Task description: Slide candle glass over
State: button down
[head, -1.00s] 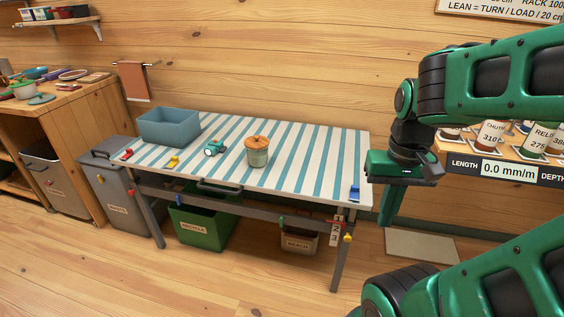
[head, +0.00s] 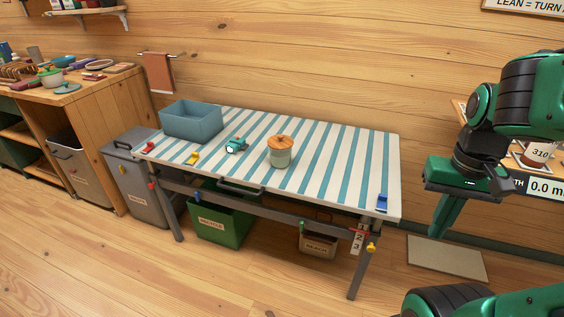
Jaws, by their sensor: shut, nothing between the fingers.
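The candle glass (head: 280,158), a squat pale green jar with an orange-brown wooden lid, stands upright on the blue-and-white striped table (head: 330,165), near its middle. My gripper (head: 468,180) is at the right of the head view, beyond the table's right end and well apart from the glass. It is shut and empty.
A blue-grey bin (head: 192,122) stands at the table's back left. A teal toy-like item (head: 235,146), a yellow clamp (head: 192,158) and a blue clamp (head: 382,202) are also on top. The striped surface right of the glass is clear. A drawer-like handle (head: 241,187) juts from the front edge.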

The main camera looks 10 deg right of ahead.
aim_at(280, 160)
jog(key=i, duration=0.9)
jog(key=u, duration=0.05)
